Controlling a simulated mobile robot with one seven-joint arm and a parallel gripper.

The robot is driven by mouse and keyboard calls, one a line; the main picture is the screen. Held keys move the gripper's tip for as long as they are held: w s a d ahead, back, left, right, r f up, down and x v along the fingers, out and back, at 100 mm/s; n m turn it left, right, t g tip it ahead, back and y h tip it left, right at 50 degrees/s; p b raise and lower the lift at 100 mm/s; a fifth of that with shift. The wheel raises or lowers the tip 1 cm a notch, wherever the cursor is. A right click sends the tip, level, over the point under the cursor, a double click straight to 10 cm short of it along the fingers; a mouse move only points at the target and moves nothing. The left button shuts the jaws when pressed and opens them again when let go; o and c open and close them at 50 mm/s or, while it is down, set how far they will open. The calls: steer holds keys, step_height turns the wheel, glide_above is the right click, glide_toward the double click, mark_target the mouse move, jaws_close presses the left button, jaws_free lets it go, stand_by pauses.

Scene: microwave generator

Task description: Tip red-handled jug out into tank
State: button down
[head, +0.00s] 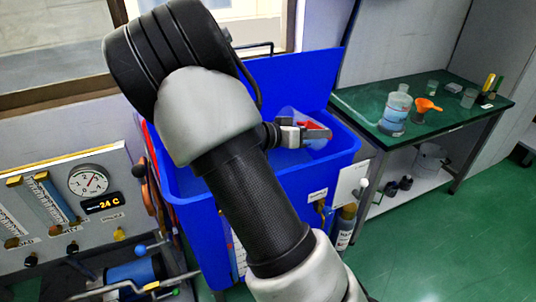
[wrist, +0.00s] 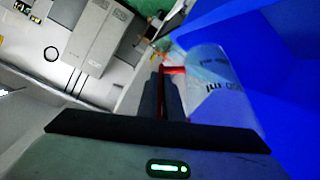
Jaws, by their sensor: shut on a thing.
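My gripper (head: 305,132) is over the open blue tank (head: 262,212) in the head view, near its right inner side. It is shut on the red handle of the jug (head: 315,143), which is small and partly hidden behind the fingers there. In the wrist view the fingers (wrist: 168,98) close on the red handle (wrist: 174,70). The clear jug body (wrist: 215,88), with printed marks, lies to the right of the fingers against the blue tank wall (wrist: 287,60). The jug looks tilted in the head view. I cannot tell whether liquid is in it or running out.
A green-topped bench (head: 440,128) at the right holds a large bottle (head: 396,108), an orange funnel (head: 427,105) and small beakers. The tank's blue lid (head: 300,75) stands raised behind it. A gauge panel (head: 75,205) is at the left. Green floor is clear at the lower right.

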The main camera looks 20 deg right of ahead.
steer(key=shift+a+f+h+b, duration=0.25)
steer(key=shift+f+h+b, duration=0.45)
steer(key=shift+f+h, duration=0.1)
